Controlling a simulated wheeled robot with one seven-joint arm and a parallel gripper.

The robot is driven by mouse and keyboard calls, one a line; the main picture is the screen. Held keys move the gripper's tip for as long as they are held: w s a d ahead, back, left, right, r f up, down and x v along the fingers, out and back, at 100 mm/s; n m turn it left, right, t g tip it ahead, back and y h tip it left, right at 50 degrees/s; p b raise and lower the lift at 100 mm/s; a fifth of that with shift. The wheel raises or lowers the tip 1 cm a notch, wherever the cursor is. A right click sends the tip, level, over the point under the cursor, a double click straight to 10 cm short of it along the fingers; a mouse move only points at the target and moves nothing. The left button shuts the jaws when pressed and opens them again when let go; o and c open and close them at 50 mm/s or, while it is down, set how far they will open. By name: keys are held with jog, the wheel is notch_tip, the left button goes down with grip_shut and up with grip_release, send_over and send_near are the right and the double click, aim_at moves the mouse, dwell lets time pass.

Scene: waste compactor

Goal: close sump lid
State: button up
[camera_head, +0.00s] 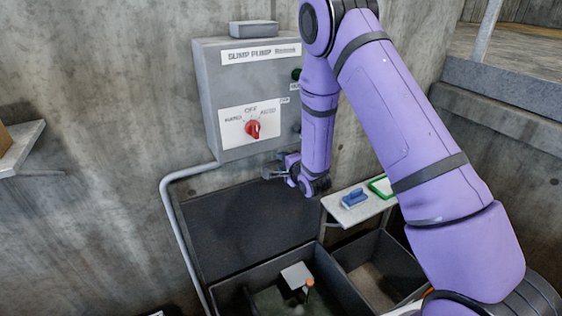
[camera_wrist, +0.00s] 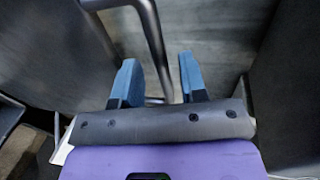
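The sump lid (camera_head: 245,230) is a dark flat panel standing raised against the concrete wall, behind the sump box (camera_head: 235,295). The sump box is dark, open on top and split into compartments. My gripper (camera_head: 272,173) is near the lid's upper edge, just below the control box. In the wrist view my gripper (camera_wrist: 160,85) shows two blue fingers spread apart with nothing held between them. A grey pipe (camera_wrist: 155,45) passes in the gap of the view beyond the fingers. Whether the fingers touch the lid cannot be told.
A grey control box (camera_head: 250,95) with a red knob (camera_head: 253,129) hangs on the wall above. A grey pipe (camera_head: 172,210) runs down left of the lid. A small shelf (camera_head: 345,214) with a blue item (camera_head: 354,198) stands right. A float device (camera_head: 297,276) sits inside the sump.

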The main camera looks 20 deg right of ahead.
jog(key=shift+x, duration=1.1)
grip_shut()
